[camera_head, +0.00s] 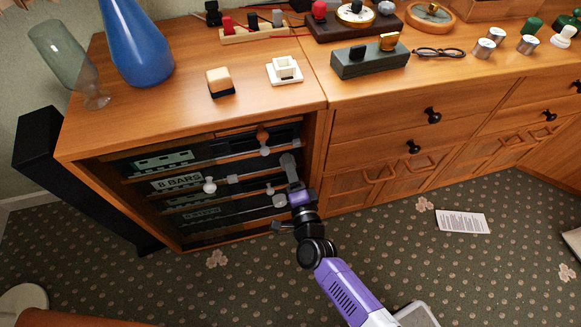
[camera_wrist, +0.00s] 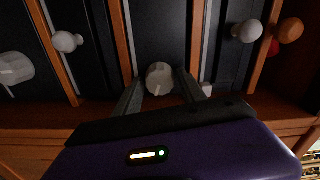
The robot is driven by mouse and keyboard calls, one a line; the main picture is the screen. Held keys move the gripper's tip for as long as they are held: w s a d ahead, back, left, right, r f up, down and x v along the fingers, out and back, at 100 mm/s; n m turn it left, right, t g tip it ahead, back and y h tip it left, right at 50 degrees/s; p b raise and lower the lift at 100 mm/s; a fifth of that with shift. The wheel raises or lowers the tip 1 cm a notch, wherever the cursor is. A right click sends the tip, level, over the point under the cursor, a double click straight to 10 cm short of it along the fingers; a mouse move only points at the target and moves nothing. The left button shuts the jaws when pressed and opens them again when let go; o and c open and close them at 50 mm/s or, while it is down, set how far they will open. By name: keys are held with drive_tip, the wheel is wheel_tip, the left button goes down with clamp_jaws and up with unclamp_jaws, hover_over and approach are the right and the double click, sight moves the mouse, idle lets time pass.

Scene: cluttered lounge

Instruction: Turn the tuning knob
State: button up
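A stack of dark radio-like units (camera_head: 172,184) sits in the open left bay of the wooden cabinet, one with a "8 BARS" panel. Several round knobs stick out from their fronts, among them a white knob (camera_head: 209,187) and an orange-brown knob (camera_head: 263,134). I cannot tell which is the tuning knob. My gripper (camera_head: 287,181) is at the right side of the stack. In the wrist view my gripper (camera_wrist: 159,84) has one finger on each side of a pale grey knob (camera_wrist: 159,76). Slim gaps seem to show; contact is not clear.
Other pale knobs show in the wrist view, one at the right (camera_wrist: 247,31) and one at the left (camera_wrist: 68,42). The cabinet top (camera_head: 150,115) holds a blue vase (camera_head: 136,45), a glass (camera_head: 65,58) and small items. A paper (camera_head: 461,222) lies on the open carpet.

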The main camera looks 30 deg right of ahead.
drive_tip(key=shift+o, duration=0.7)
drive_tip(key=s+a+p, duration=0.1)
drive_tip(key=s, duration=0.6)
drive_tip(key=shift+s+a, duration=0.25)
drive_tip(key=shift+s, duration=0.1)
